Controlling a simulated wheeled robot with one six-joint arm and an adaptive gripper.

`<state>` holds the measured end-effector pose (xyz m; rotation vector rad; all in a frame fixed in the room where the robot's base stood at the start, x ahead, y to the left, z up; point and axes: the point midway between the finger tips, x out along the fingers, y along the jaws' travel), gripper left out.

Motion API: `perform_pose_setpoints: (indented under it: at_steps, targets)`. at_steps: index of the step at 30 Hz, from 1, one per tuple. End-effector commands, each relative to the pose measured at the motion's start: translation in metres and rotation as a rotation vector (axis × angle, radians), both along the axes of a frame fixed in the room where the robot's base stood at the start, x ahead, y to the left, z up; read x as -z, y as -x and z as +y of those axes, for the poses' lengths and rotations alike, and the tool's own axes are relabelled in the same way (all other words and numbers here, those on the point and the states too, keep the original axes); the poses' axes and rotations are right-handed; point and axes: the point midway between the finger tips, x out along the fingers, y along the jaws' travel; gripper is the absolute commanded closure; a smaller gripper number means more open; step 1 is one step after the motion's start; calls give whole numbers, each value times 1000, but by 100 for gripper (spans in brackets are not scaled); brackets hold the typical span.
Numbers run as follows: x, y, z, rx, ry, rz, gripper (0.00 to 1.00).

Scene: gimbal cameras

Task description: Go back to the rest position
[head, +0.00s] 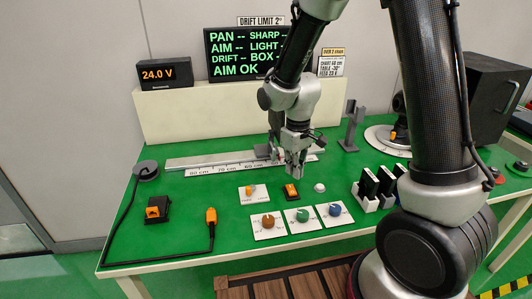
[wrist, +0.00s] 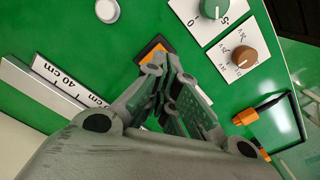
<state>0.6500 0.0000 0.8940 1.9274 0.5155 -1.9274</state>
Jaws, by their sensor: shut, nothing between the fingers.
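My gripper (head: 293,173) is shut and empty, pointing down above the back middle of the green bench (head: 190,235). It hangs just behind a black-and-orange rocker switch (head: 291,190). In the wrist view my gripper (wrist: 172,72) has its fingers together, and they partly cover the same switch (wrist: 152,48). I cannot tell the exact height of the fingertips over the bench. My arm reaches in from the right of the head view and bends down to the bench.
Brown (head: 267,221), green (head: 303,215) and blue (head: 335,209) knobs stand in front, a white button (head: 319,187) to the right. A scaled rail (head: 215,166) lies behind. A cabled orange plug (head: 211,216) is left. The display (head: 245,53) reads AIM OK.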

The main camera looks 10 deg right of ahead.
Motion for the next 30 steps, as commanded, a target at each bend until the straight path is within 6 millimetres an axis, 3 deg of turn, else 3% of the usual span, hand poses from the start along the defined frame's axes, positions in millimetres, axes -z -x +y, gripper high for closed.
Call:
perform_pose_setpoints:
  at_steps: [3, 7, 14, 21, 27, 30]
  targets:
    - [0, 8, -3, 19, 13, 33, 100]
    - [-4, 42, -16, 56, 55, 129, 100]
    - [-71, 83, -52, 164, 50, 120, 100]
    - [-147, 134, -98, 318, -5, -9, 100]
    - [-193, 172, -128, 430, -62, -187, 100]
    - [-210, 182, -137, 469, -84, -277, 100]
